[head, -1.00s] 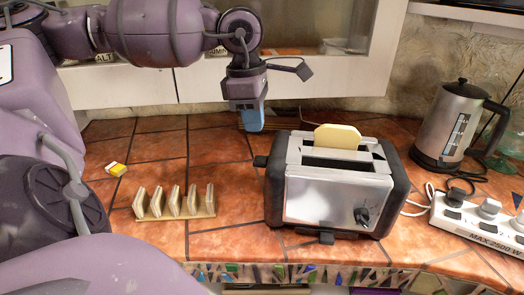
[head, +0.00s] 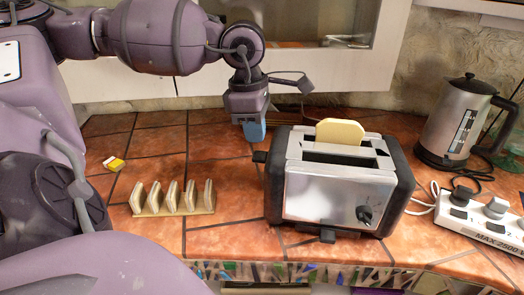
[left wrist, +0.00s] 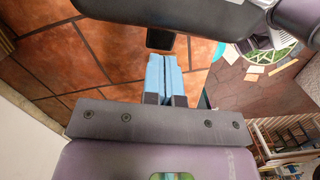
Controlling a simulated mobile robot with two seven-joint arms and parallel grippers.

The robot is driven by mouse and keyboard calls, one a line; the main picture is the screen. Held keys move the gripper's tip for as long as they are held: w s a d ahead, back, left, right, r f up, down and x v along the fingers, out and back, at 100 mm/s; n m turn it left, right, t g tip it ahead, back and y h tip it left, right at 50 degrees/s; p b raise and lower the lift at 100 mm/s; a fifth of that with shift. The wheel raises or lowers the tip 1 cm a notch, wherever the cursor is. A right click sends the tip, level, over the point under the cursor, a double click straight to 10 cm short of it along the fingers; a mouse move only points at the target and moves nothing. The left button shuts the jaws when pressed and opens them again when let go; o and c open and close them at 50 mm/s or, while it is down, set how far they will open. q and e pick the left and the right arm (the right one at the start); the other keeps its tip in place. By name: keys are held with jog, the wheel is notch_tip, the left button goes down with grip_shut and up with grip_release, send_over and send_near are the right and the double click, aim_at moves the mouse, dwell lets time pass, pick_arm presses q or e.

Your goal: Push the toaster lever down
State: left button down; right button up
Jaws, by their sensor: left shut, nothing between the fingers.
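The silver and black toaster (head: 335,190) stands on the tiled counter, with a slice of bread (head: 340,131) sticking up from its rear slot. Its black lever (head: 260,157) juts from the left end, near the top. My left gripper (head: 254,132) has blue fingertips, shut and empty, pointing down just behind and above the lever in the head view. In the left wrist view the closed fingertips (left wrist: 164,75) lie close to the black lever (left wrist: 160,39); I cannot tell whether they touch. The right gripper is not in view.
A yellow and white item (head: 114,163) lies further left. A kettle (head: 458,122) and a power strip (head: 480,222) are at the right. The counter between rack and toaster is clear.

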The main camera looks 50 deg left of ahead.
aim_at(255, 154)
pick_arm(q)
notch_tip(255, 154, down, 2)
jog(key=shift+w+d+f, duration=0.1)
jog(key=shift+f, duration=0.15)
jog(key=shift+f+b, duration=0.15)
jog(key=shift+b, duration=0.15)
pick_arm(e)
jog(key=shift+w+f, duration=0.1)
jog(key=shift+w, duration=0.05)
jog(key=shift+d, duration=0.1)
pick_arm(q)
jog(key=shift+f+b, duration=0.65)
jog(key=shift+f, duration=1.95)
jog(key=shift+r, duration=0.2)
jog(key=s+a+p, duration=0.1)
jog(key=a+p, duration=0.1)
jog(key=shift+s+a+r+p, duration=0.2)
jog(key=shift+s+r+p, duration=0.2)
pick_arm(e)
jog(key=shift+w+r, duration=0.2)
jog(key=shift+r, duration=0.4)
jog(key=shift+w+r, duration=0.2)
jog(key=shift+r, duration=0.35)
